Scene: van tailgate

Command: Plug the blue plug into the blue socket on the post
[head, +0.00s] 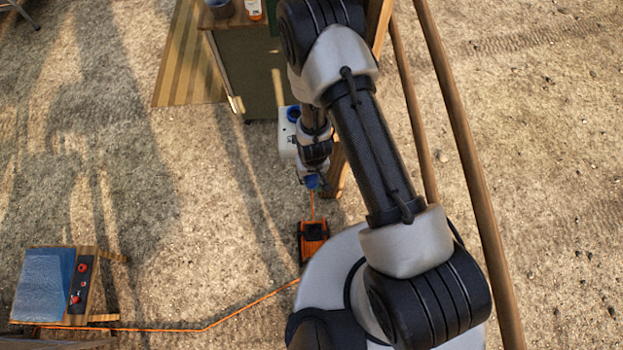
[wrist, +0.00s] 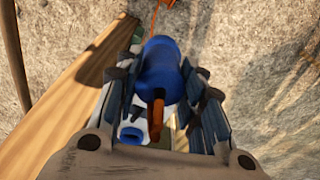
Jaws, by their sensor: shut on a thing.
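The blue plug (wrist: 158,72) sits between the fingers of my gripper (wrist: 162,88) in the wrist view. An orange-brown strip shows along its near side. In the head view the plug (head: 312,182) shows low at the tip of my gripper (head: 313,176), with an orange cord running down from it. A white box (head: 287,150) stands just above my gripper in the picture, with the blue socket (head: 293,114) at its top. The socket (wrist: 131,134) shows partly in the wrist view, behind my gripper and apart from the plug. The wooden post (head: 338,172) is partly hidden by my arm.
An orange and black box (head: 313,238) lies on the ground below the plug, on the orange cord (head: 245,306). A panel with red buttons (head: 81,284) stands at lower left. A dark green cabinet (head: 247,70) stands beyond. The gravel between is clear.

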